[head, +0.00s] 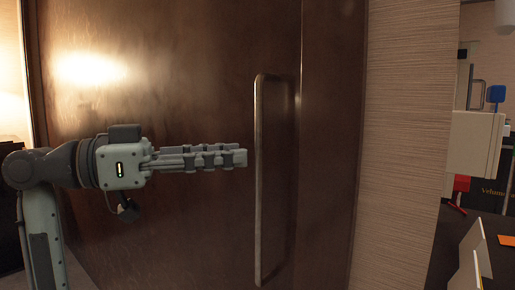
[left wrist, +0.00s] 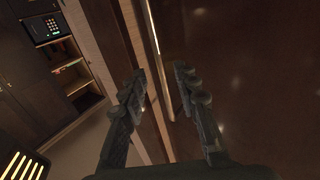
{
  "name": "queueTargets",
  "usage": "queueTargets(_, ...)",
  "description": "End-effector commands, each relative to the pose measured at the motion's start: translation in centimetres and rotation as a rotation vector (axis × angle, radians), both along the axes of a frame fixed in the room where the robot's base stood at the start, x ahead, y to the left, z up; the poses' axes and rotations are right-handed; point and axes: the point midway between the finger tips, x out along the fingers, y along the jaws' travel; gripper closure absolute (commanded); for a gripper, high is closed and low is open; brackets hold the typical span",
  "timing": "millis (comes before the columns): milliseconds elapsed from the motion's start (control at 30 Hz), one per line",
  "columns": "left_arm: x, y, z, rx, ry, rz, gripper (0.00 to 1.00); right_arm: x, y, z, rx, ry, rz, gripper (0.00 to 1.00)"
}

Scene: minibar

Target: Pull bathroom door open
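The bathroom door (head: 170,215) is a dark brown, glossy panel filling most of the head view. It looks closed. Its long vertical metal handle (head: 259,190) is near the door's right edge. My left gripper (head: 243,158) reaches in from the left, its fingertips just left of the handle at about mid-height. In the left wrist view, the gripper (left wrist: 158,75) is open, and a long thin bar that looks like the handle (left wrist: 154,35) runs between and beyond the fingertips. I cannot tell whether they touch it. My right gripper is not in view.
A beige textured wall (head: 405,130) stands right of the door. Further right are a dark counter (head: 450,240) and a blue item (head: 495,93). A dark cabinet with a safe (left wrist: 45,28) shows at upper left in the left wrist view.

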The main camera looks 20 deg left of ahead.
Motion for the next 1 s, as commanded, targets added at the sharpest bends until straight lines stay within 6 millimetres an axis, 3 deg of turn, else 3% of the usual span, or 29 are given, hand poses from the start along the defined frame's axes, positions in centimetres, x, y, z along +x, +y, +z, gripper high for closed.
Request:
queueTargets(300, 2.7, -3.7, 0.1, -0.003, 0.0, -0.002, 0.69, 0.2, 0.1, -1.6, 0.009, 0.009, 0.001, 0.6)
queueTargets(667, 3.2, -4.4, 0.0, 0.0, 0.0, 0.0, 0.69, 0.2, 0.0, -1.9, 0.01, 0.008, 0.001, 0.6)
queueTargets(933, 3.2, -4.3, 0.0, 0.001, 0.001, -0.001, 1.0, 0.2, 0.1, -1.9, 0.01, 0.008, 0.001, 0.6)
queueTargets(1000, 3.2, -4.3, 0.0, 0.001, 0.001, -0.001, 1.0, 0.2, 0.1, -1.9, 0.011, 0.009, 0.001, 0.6)
